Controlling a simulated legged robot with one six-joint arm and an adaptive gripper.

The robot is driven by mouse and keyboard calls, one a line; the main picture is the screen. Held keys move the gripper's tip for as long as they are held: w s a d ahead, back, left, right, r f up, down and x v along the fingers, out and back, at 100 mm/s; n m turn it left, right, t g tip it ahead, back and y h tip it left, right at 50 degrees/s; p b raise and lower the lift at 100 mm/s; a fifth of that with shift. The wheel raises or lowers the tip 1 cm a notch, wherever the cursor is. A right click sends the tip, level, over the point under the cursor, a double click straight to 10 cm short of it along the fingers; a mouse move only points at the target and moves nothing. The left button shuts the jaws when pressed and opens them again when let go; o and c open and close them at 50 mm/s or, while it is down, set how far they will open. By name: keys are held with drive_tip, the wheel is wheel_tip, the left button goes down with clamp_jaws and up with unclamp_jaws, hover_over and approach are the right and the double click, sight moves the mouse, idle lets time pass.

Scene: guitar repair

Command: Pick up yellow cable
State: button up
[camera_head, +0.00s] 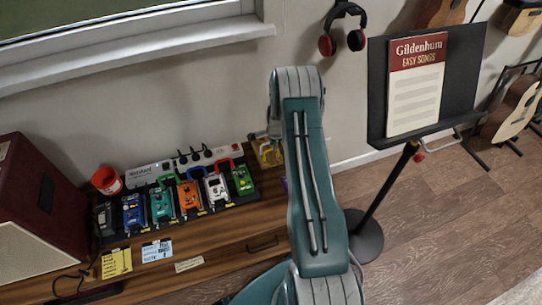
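A yellow item (267,153) shows at the right end of the wooden cabinet, just left of my arm. It is partly hidden, and I cannot tell whether it is the yellow cable or a pedal. My arm stands upright across the middle of the view. A small grey part, perhaps of my gripper (259,135), sticks out to the left of the arm just above the yellow item. The fingers are hidden, so I cannot see whether they are open or hold anything.
A row of coloured pedals (188,197) with short cables sits on the wooden cabinet (222,238). A red cup (106,181) and a dark red amplifier (38,200) stand left. A music stand (460,85) with a songbook (415,85) rises right of my arm.

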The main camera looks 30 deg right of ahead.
drive_tip(key=f, duration=0.2)
drive_tip(key=w+f, duration=0.1)
drive_tip(key=f, duration=0.1)
drive_tip(key=shift+d+f, duration=0.2)
drive_tip(key=shift+c, duration=0.3)
clamp_jaws()
drive_tip(key=shift+r, duration=0.1)
